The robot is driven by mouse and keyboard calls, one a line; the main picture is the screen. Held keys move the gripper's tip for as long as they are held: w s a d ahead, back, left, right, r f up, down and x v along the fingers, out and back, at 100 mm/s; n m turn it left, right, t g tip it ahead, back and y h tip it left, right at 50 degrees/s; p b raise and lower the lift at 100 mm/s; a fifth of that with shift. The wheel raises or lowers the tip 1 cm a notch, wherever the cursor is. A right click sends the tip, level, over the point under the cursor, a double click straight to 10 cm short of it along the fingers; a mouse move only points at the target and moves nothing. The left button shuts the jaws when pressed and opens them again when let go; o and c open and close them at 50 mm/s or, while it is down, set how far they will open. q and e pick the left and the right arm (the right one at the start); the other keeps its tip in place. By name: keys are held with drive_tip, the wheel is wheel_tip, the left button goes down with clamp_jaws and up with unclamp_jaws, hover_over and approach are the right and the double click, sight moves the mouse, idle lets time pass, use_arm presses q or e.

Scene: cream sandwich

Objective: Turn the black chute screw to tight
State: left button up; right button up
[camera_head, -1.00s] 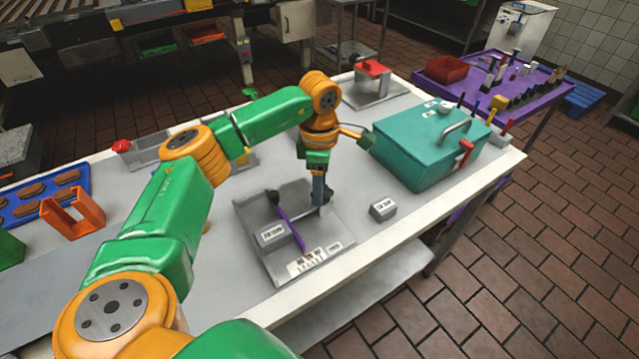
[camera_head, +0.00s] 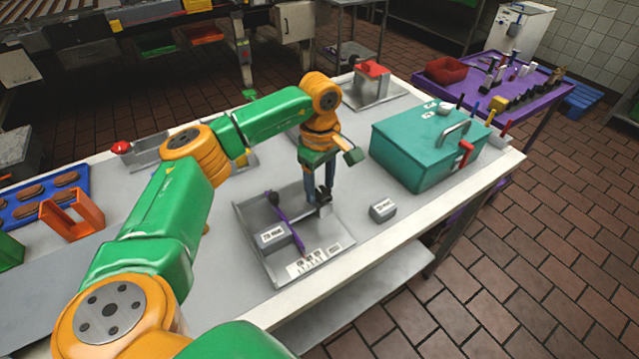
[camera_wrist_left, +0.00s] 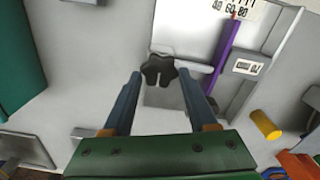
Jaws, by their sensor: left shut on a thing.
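The black chute screw (camera_head: 325,198) is a lobed knob at the right side of a grey chute fixture (camera_head: 330,232) on the table. In the left wrist view the screw (camera_wrist_left: 158,70) sits between the two blue fingertips. My left gripper (camera_head: 320,194) points down at the knob and is shut on it; in the left wrist view the gripper (camera_wrist_left: 160,76) has one finger at each side of it. A purple lever (camera_head: 287,222) crosses the fixture and also shows in the left wrist view (camera_wrist_left: 226,50). My right gripper is not in view.
A small grey labelled block (camera_head: 383,211) stands right of the fixture. A teal box (camera_head: 410,155) with a handle stands beyond it. An orange frame (camera_head: 72,218) and a blue tray (camera_head: 20,212) of patties are at left. The table between the fixture and teal box is mostly clear.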

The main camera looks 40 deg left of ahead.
sight(321, 192)
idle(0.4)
use_arm(q)
drive_tip(key=o, duration=1.4)
drive_tip(key=shift+d, duration=0.1)
wheel_tip(321, 192, up, 7)
drive_tip(key=shift+r+b, duration=0.1)
drive_tip(key=shift+b, duration=0.45)
